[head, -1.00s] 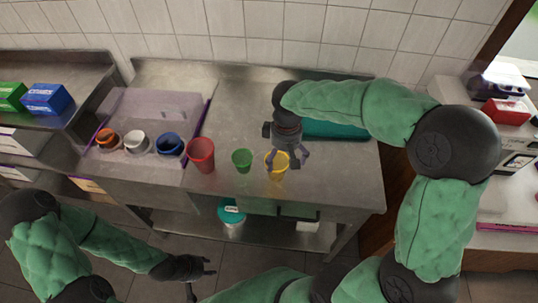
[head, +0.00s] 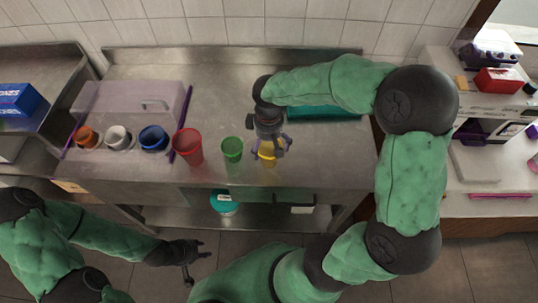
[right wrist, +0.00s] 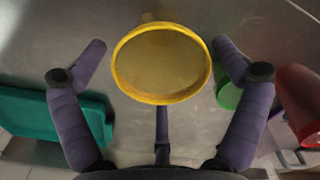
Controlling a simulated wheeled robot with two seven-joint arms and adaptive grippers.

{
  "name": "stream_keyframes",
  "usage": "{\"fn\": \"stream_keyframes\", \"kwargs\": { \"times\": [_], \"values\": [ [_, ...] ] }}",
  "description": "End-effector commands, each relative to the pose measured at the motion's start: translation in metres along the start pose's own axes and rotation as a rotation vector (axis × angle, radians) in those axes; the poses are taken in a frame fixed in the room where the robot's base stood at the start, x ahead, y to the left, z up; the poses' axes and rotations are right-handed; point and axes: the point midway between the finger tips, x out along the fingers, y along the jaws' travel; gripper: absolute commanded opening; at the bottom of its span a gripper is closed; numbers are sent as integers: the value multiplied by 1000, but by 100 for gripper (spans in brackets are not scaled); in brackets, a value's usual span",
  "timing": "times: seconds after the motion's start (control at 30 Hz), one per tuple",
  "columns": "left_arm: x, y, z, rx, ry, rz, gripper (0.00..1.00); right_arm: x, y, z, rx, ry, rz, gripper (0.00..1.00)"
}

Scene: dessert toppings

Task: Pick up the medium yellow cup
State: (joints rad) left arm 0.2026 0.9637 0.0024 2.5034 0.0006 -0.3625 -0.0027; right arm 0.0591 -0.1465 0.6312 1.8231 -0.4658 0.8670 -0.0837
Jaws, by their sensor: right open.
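The yellow cup (head: 267,154) stands upright near the front edge of the metal counter. In the right wrist view its round yellow rim (right wrist: 160,97) faces the camera. My right gripper (head: 271,144) is over the cup, partly hiding it in the head view. In the right wrist view the open purple fingers of my right gripper (right wrist: 158,52) are on either side of the cup, with visible gaps. My left gripper (head: 195,262) is low, in front of the counter, with its fingers apart and empty.
A green cup (head: 232,150) stands just left of the yellow one, then a red cup (head: 187,148). Blue (head: 153,139), white (head: 118,138) and orange (head: 87,138) containers stand further left. A teal object (head: 325,113) lies behind right. The counter's right front is clear.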

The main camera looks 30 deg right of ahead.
Motion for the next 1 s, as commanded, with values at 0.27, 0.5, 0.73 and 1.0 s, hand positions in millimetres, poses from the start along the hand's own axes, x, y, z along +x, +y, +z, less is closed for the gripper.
{"fn": "stream_keyframes", "kwargs": {
  "times": [0.27,0.5,0.73,1.0],
  "values": [
    [14,-5,0,0,0,0,40,38,-4,6,1,-1,-1,97],
    [13,-5,0,0,0,0,40,39,-4,5,0,-1,0,97],
    [13,-5,0,0,0,0,40,39,-4,5,0,-1,-1,48],
    [13,-5,0,0,0,0,40,39,-4,5,0,-1,-1,47]
  ]
}}
